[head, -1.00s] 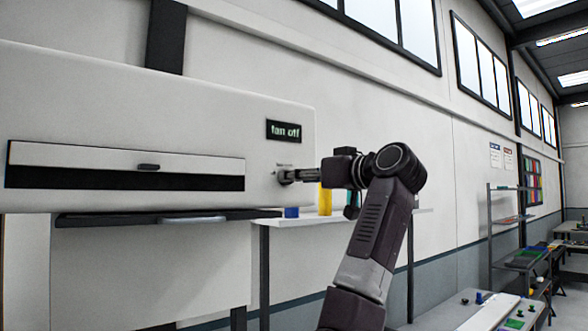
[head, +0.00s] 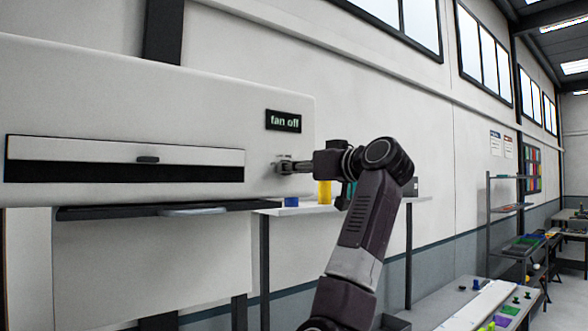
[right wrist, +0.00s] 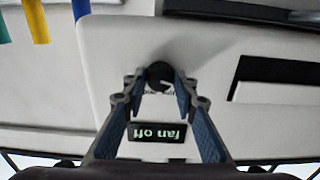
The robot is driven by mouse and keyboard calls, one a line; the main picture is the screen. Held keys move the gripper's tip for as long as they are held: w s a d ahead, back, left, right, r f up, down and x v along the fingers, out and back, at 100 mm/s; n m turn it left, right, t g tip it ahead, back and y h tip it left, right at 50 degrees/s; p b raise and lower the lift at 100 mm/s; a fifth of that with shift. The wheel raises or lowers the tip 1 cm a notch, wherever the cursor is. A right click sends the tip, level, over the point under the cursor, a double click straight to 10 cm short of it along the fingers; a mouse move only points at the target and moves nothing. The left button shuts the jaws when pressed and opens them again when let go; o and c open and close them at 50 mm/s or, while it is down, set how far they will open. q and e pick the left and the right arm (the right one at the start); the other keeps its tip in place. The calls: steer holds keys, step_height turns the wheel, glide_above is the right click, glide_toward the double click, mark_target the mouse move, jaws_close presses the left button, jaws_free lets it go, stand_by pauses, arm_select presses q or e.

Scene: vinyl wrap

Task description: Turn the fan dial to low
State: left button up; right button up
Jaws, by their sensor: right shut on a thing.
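The fan dial (right wrist: 159,76) is a dark round knob on the white machine's (head: 200,100) front panel. In the right wrist view it sits between my right gripper's fingertips, and small markings beside it are partly hidden. My right gripper (head: 282,167) is shut on the dial, reaching it from the right; it also shows in the right wrist view (right wrist: 158,82). In the head view the gripper hides most of the dial. A black display (head: 283,120) above it reads "fan off"; it appears upside down in the right wrist view (right wrist: 157,132). My left gripper is not in view.
A long dark slot (head: 120,172) with a handle runs across the machine front at left. A blue item (head: 291,201) and a yellow cylinder (head: 325,192) stand on a shelf below the gripper. Shelving (head: 510,210) and a bench stand further right.

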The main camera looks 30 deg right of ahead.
steer(key=shift+m, duration=0.3)
steer(key=m+b, duration=0.3)
steer(key=m, duration=0.6)
stand_by(0.6)
steer(key=o, duration=1.2)
steer(key=shift+c, duration=0.2)
steer(key=shift+s, duration=0.15)
